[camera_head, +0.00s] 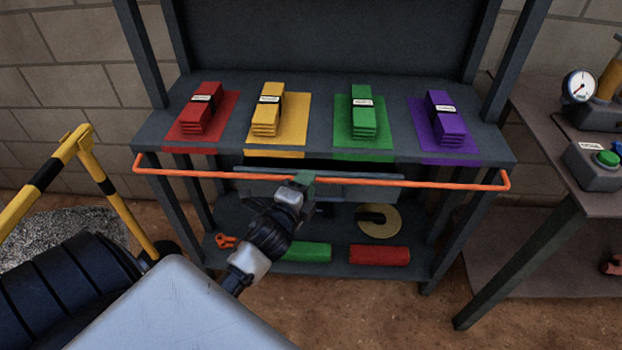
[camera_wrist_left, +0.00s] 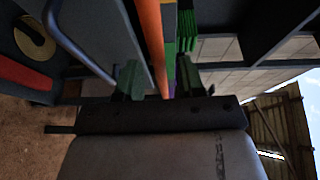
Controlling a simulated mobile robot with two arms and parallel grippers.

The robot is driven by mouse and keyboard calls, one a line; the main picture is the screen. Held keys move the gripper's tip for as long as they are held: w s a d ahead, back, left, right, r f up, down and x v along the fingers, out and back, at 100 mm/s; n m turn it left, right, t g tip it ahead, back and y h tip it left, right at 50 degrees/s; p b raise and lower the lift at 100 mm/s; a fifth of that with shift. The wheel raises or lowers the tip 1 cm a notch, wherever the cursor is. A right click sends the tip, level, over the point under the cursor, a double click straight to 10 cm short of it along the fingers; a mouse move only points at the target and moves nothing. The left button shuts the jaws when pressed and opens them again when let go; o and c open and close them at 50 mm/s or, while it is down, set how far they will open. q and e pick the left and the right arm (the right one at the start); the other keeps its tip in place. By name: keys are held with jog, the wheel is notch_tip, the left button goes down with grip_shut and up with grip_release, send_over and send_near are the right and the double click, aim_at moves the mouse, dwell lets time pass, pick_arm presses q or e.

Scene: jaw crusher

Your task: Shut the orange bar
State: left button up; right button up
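The orange bar (camera_head: 420,182) is a long thin rail running across the front of the dark shelf unit, below its top edge, with bent ends at left and right. It stands out in front of the shelf edge. My left gripper (camera_head: 303,180) is at the middle part of the bar. In the left wrist view, the bar (camera_wrist_left: 152,40) runs between the two green-tipped fingers of the left gripper (camera_wrist_left: 160,82). The fingers are apart, with gaps visible beside the bar. Whether either finger touches it is unclear. My right gripper is not in view.
The shelf top (camera_head: 322,100) carries red, yellow, green and purple stacks on coloured mats. A yellow-black barrier (camera_head: 50,172) stands left; a table (camera_head: 545,140) stands right.

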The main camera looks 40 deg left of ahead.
pick_arm(q)
jog(key=shift+w+a, duration=0.1)
jog(key=shift+w, duration=1)
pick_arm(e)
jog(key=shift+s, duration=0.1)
